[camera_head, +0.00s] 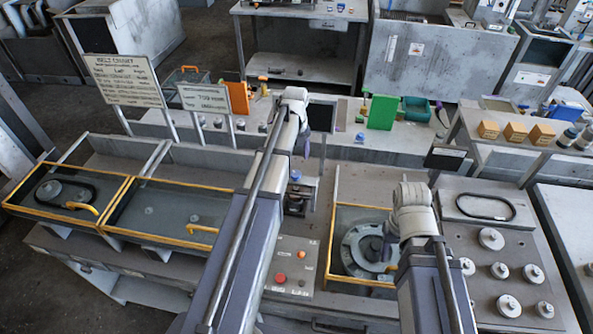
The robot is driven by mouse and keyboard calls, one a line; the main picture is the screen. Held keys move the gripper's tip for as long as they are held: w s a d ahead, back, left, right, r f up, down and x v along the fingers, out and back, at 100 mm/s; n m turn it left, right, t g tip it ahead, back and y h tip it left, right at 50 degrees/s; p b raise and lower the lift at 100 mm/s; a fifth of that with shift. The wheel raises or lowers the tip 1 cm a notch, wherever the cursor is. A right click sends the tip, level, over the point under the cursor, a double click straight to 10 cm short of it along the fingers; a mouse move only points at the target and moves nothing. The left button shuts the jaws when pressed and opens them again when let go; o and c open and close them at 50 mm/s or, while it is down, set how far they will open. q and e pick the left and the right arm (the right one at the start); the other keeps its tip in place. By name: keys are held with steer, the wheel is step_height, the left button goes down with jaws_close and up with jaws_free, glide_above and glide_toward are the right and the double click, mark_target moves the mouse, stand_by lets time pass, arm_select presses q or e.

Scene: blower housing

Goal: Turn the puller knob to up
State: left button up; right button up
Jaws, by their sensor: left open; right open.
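No part in the camera_head view is clearly marked as the puller knob, so I cannot tell its setting. A small dark device with a blue top (295,178) stands on the bench beside my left forearm, partly hidden by it. The control panel (291,264) in front has a red button (281,278) and an orange one (299,252). My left gripper (305,146) is open, small and partly hidden past the raised wrist, above the back of the bench. My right gripper (388,246) is open, mostly hidden under its wrist beside the round grey flange (362,251). Neither visibly holds anything.
Yellow-edged trays (150,236) lie at left, one with a black belt loop (64,194). Two signs (124,80) stand behind them. A plate with several round weights or pulleys (490,239) lies at right. Green (382,112) and orange bins stand at the back.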

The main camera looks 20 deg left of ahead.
mark_target(296, 173)
arm_select(q)
step_height(296, 173, down, 7)
steer(key=b, duration=0.6)
steer(key=shift+b, duration=0.3)
jaws_close()
